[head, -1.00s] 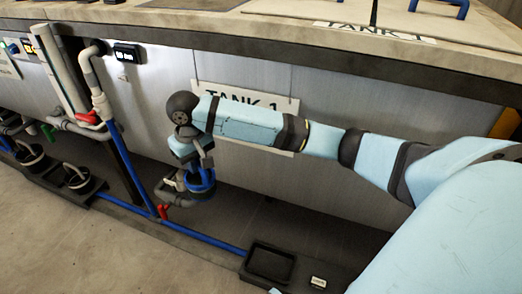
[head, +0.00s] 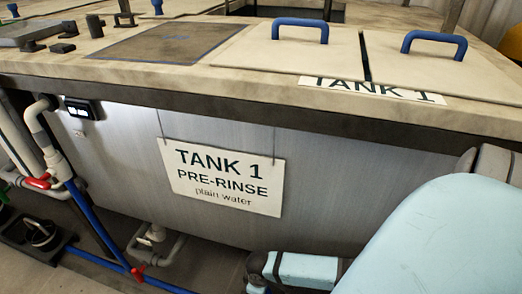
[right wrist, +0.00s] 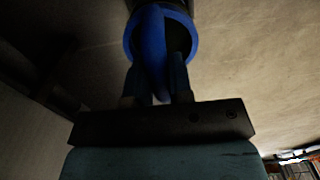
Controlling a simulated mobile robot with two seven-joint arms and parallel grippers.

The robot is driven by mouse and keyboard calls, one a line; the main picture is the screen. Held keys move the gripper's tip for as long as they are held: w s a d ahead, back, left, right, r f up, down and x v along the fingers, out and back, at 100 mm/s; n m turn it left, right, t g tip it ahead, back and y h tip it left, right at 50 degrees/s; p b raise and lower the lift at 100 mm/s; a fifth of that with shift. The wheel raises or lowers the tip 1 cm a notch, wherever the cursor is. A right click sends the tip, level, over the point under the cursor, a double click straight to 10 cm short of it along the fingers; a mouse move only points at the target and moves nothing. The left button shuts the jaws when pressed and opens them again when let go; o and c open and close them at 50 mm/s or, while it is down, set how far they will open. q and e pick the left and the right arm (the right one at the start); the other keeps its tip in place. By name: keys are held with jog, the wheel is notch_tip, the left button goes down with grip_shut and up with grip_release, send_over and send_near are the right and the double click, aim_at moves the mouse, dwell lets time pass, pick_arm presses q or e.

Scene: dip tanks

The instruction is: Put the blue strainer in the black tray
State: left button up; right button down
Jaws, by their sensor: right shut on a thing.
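In the right wrist view, my right gripper (right wrist: 157,88) is shut on the blue strainer (right wrist: 134,42), whose round blue rim and dark inside show just beyond the fingers. The strainer is off the floor, with pale concrete behind it. In the head view only part of my right arm shows at the bottom edge; its gripper and the strainer are out of that frame. The empty black tray seen earlier on the dark floor ledge is outside the head view now, and I cannot make it out in the dark wrist view. My left gripper is in neither view.
The tank front with its TANK 1 PRE-RINSE sign (head: 226,181) stands ahead. Lids with blue handles (head: 300,24) cover the top.

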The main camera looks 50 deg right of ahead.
jog(key=f+b, duration=0.1)
jog(key=f, duration=0.1)
jog(key=f+b, duration=0.1)
jog(key=f, duration=0.2)
jog(key=f+b, duration=0.1)
jog(key=f, duration=0.1)
jog(key=shift+s+d+f+b, duration=0.15)
jog(key=shift+s+f+b, duration=0.1)
jog(key=shift+s+b, duration=0.1)
pick_arm(q)
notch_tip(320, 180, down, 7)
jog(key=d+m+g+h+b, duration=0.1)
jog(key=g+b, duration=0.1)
jog(key=b, duration=0.4)
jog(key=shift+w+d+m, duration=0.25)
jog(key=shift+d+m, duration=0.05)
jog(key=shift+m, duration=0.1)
pick_arm(e)
notch_tip(320, 180, down, 13)
jog(key=c, duration=1)
grip_release()
jog(key=shift+f, duration=0.1)
